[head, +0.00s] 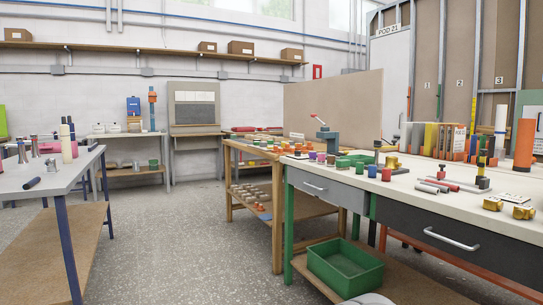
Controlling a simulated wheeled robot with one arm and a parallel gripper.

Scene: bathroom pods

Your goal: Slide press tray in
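I cannot pick out for certain which thing is the press tray. The workbench on the right has a light grey drawer (325,189) and a dark grey drawer (455,240), each with a metal handle. Both fronts look about flush with the bench, but I cannot tell whether either is slightly out. A grey-blue bench device with a red lever (328,140) stands at the bench's far left end. A green open tray (345,268) sits on the lower shelf. My gripper is not in view.
Small coloured pots, yellow fittings (493,203) and rods crowd the right benchtop (400,185). A wooden table (277,200) stands behind it. A blue-legged table (45,180) stands at left. The grey floor (180,240) between them is clear.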

